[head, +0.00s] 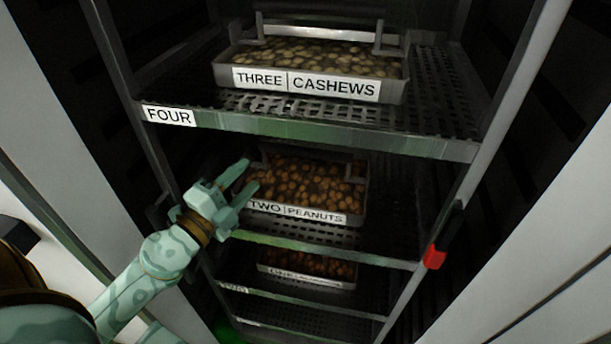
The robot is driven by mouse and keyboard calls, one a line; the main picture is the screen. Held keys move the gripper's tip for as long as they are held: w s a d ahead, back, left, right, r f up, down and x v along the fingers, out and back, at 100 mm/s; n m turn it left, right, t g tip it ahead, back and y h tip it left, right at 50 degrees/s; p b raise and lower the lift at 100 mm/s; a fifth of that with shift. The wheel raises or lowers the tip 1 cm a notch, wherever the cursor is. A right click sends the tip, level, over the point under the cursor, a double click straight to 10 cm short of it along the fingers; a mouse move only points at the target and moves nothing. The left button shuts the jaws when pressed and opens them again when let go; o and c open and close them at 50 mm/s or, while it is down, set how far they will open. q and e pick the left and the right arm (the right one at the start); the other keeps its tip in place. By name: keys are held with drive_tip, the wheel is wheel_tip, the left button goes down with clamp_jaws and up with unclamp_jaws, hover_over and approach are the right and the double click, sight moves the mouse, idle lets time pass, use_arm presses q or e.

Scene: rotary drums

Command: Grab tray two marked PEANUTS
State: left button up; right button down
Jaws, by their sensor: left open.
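The tray marked TWO PEANUTS (354,219) sits on the middle shelf of a metal rack in the head view. It is a metal tray full of brown nuts, with a white label on its front and upright handles at its ends. My left gripper (246,180) is open and empty, at the left end of this tray. Its fingers point right towards the tray and overlap its left edge in the picture; I cannot tell whether they touch. The tray's left handle is partly hidden near the fingers. My right gripper does not show.
A tray marked THREE CASHEWS (395,91) stands on the perforated shelf (440,148) above, whose edge is marked FOUR. A lower tray (340,284) marked ONE sits below. Rack posts and pale panels flank the opening. A red block (434,257) is on the right post.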

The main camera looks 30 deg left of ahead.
sight(301, 154)
use_arm(q)
drive_tip(key=w+d+m+h, duration=0.1)
drive_tip(key=w, duration=0.2)
drive_tip(key=w+d+f+m+g+p, duration=0.1)
drive_tip(key=w, duration=0.3)
drive_tip(key=w+d+f+m+g+h+p, duration=0.1)
drive_tip(key=w+d, duration=0.1)
drive_tip(key=w, duration=0.1)
drive_tip(key=shift+w+h, duration=0.3)
drive_tip(key=shift+w, duration=0.1)
drive_tip(key=x, duration=0.5)
drive_tip(key=shift+w+f+b, duration=0.15)
drive_tip(key=shift+w+b, duration=0.15)
drive_tip(key=shift+b, duration=0.05)
drive_tip(key=shift+s, duration=0.1)
clamp_jaws()
drive_tip(key=shift+r, duration=0.2)
idle(0.3)
